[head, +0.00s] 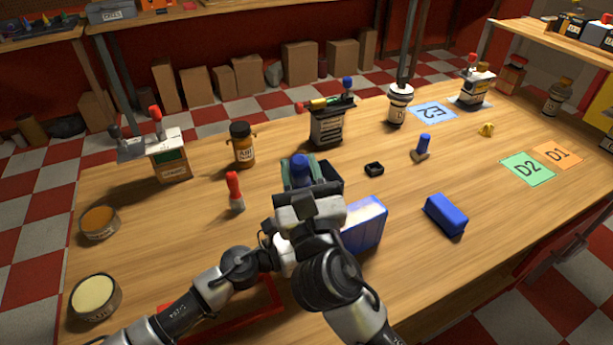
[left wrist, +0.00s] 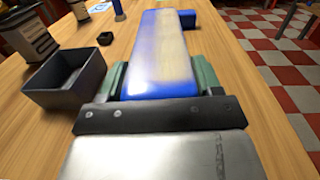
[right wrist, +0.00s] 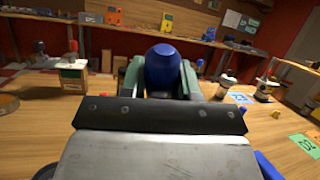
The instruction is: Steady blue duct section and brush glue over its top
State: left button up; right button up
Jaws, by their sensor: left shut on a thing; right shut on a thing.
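The blue duct section (head: 364,224) lies on the table, partly hidden by my arms in the head view. In the left wrist view its long top (left wrist: 170,45) has a pale yellowish layer along most of it, with blue showing at the edges. My left gripper (left wrist: 160,84) is shut on its near end, a green finger on each side. My right gripper (head: 300,177) is shut on a blue rounded handle (right wrist: 163,68), held upright, seemingly a brush. Its lower end is hidden, so I cannot tell whether it touches the duct.
A black open tray (left wrist: 66,84) stands just left of the duct in the left wrist view. A second blue block (head: 446,214) lies to the right. The table's right front is clear.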

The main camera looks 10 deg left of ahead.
pick_arm(q)
jog(key=o, duration=1.1)
jog(key=shift+c, duration=0.2)
jog(key=v, duration=1.1)
jog(key=shift+s+a, duration=0.2)
jog(key=shift+a, duration=0.05)
jog(key=shift+s+a+r, duration=0.1)
jog(key=shift+a+r, duration=0.05)
